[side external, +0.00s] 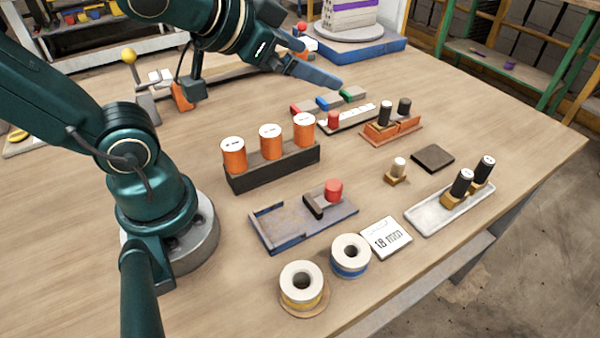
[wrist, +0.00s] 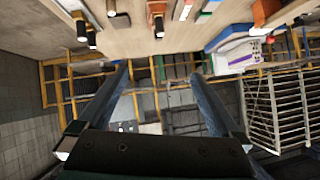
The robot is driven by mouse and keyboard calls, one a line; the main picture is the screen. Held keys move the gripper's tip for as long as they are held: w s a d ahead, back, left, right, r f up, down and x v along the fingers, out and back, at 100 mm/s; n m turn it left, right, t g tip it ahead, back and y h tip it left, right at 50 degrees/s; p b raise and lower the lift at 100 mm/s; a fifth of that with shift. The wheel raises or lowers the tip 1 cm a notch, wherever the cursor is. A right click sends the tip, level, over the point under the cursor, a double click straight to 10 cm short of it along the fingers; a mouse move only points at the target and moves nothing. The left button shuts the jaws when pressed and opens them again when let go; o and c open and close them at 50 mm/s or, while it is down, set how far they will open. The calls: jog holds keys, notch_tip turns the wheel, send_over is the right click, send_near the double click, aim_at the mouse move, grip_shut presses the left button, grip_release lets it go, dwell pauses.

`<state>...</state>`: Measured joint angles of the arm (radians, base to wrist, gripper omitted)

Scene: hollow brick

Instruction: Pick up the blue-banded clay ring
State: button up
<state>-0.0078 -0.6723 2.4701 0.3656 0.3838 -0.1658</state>
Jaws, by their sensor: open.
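The blue-banded clay ring (side external: 350,256) stands near the front edge of the table in the side view. It is white with a dark hole in its top and a blue band low on its side. A similar yellow-banded ring (side external: 302,288) is just to its left and nearer, on a round tan base. My gripper (side external: 318,76) is high above the back of the table, far from both rings. In the wrist view my gripper (wrist: 160,85) has its two fingers wide apart with nothing between them. Neither ring can be made out in the wrist view.
A white card (side external: 386,238) lies right of the blue-banded ring. A blue-grey tray (side external: 285,222) with a red knob (side external: 333,189) is behind it. A dark block (side external: 272,168) holds orange cylinders. A pale tray (side external: 430,214) with black cylinders is at right.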

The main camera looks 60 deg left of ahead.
jog(key=w+d+r+m+t+h, duration=0.2)
jog(key=w+r+m+t, duration=0.1)
jog(key=w+m, duration=0.15)
jog(key=m+g+h, duration=0.7)
jog(key=m+h, duration=0.3)
jog(key=h, duration=0.1)
send_over(356, 258)
jog(key=w+a, duration=0.5)
notch_tip(356, 258, down, 9)
jog(key=shift+s+a+f+g+h, duration=0.15)
jog(key=shift+s+f+g, duration=0.7)
jog(key=shift+f, duration=0.9)
jog(key=shift+s+f+g+h, duration=0.2)
jog(key=shift+s+f+g, duration=0.7)
jog(key=shift+f, duration=0.8)
jog(key=shift+s+a+f+g+h, duration=0.15)
jog(key=shift+s+f+g, duration=0.7)
jog(key=shift+f, duration=0.9)
jog(key=shift+s+d+f, duration=0.1)
jog(key=shift+s+f, duration=0.1)
jog(key=shift+f, duration=1.05)
jog(key=shift+x, duration=1.15)
jog(key=shift+w+d+f, duration=0.15)
jog(key=shift+d, duration=0.15)
